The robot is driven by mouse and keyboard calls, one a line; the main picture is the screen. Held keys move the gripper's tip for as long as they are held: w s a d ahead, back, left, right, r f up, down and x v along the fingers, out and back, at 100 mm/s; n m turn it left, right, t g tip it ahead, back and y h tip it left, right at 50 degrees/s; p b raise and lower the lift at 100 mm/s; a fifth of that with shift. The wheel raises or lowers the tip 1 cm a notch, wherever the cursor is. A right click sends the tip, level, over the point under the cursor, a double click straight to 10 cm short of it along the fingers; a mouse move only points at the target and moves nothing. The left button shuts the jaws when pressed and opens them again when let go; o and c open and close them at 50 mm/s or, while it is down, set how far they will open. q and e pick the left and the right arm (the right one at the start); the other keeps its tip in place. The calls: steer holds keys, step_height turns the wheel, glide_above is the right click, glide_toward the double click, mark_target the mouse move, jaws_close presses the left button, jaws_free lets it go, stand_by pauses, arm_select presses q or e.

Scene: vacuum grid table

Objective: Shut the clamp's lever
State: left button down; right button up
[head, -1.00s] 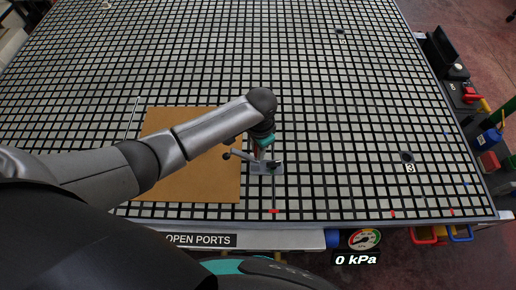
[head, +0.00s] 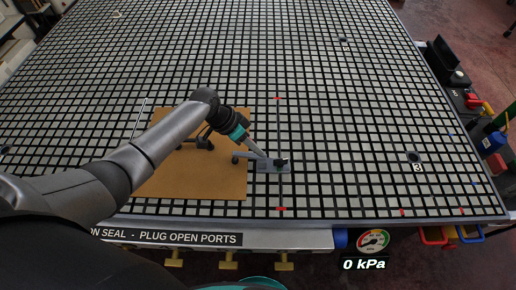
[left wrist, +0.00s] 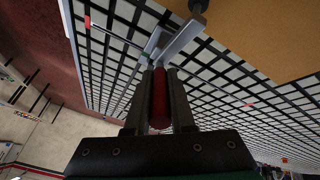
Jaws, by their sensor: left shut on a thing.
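The clamp (head: 272,167) stands on the grid table at the right edge of the brown board. Its grey bar with a dark tip (head: 236,158) reaches left over the board's edge. My left gripper (head: 252,150) comes in from the upper left, tilted, and is at the clamp. In the left wrist view its two fingers (left wrist: 160,75) are shut on the clamp's red lever (left wrist: 160,100), which lies lengthwise between them. The clamp's grey bracket (left wrist: 166,45) is just beyond the fingertips, with a black-tipped spindle (left wrist: 197,7) near the board. My right gripper is not in view.
The brown board (head: 200,185) lies flat on the table, partly under my left arm. The grid table (head: 370,110) is mostly bare to the right and behind. A pressure gauge (head: 373,241) reading 0 kPa is at the front edge.

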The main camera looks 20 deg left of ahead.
arm_select(q)
steer(key=shift+a+f+h+b, duration=0.3)
steer(key=shift+h+b, duration=0.3)
steer(key=shift+b, duration=0.1)
steer(key=shift+s+a+t+h+b, duration=0.1)
steer(key=shift+a+t+h+b, duration=0.05)
steer(key=shift+t+h+b, duration=0.35)
steer(key=c, duration=0.8)
jaws_free()
steer(key=shift+o, duration=0.2)
steer(key=v, duration=1.5)
steer(key=shift+r, duration=0.2)
